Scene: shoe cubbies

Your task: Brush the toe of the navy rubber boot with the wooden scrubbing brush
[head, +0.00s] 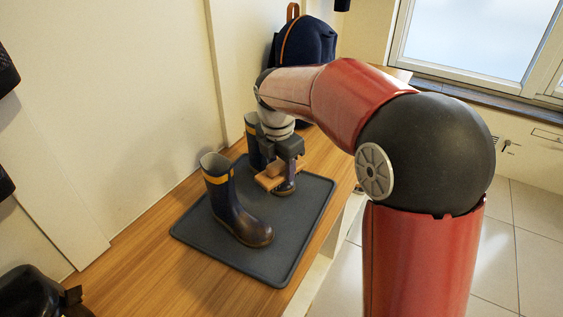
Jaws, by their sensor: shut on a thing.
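A navy rubber boot (228,207) with a yellow band stands upright on a dark grey mat (295,233), its toe pointing to the lower right. A second navy boot (252,142) with a yellow band stands behind it, largely hidden by my arm. A dark rounded part, probably this boot's toe, shows just right of the brush. My gripper (278,166) points down over the mat and is shut on the wooden scrubbing brush (269,180). The brush is close to the rear boot's toe. Whether they touch, I cannot tell. The bristles are hidden.
The mat lies on a wooden bench (158,255) along a pale wall. A navy backpack (309,42) stands at the far end. A black object (38,290) is at the lower left. The mat's right and front parts are clear. The tiled floor lies to the right.

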